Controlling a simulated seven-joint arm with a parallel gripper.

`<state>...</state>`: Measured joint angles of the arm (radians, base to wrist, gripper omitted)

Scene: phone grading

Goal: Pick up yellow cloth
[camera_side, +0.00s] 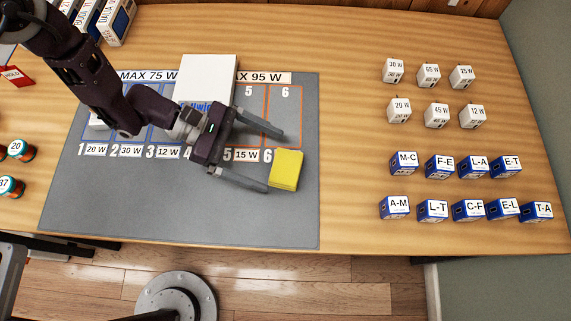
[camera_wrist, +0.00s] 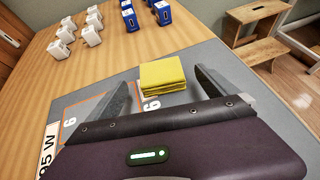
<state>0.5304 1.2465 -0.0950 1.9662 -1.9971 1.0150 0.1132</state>
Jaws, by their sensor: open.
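The yellow cloth (camera_side: 286,170) is a folded, block-like square on the grey mat (camera_side: 180,215), just below the slot marked 6. My gripper (camera_side: 275,162) is open, with its two fingers spread and pointing right. In the side view the cloth is by the lower fingertip; I cannot tell whether they touch. In the wrist view the yellow cloth (camera_wrist: 163,76) lies ahead of my gripper (camera_wrist: 165,88), between the lines of the two fingers and nearer the right one. Nothing is held between the fingers.
White charger cubes (camera_side: 429,75) and blue boxes (camera_side: 438,166) stand in rows at the right. A white box (camera_side: 207,75) stands on the mat behind my gripper. Small round jars (camera_side: 20,150) are at the left edge. Bare table lies right of the mat.

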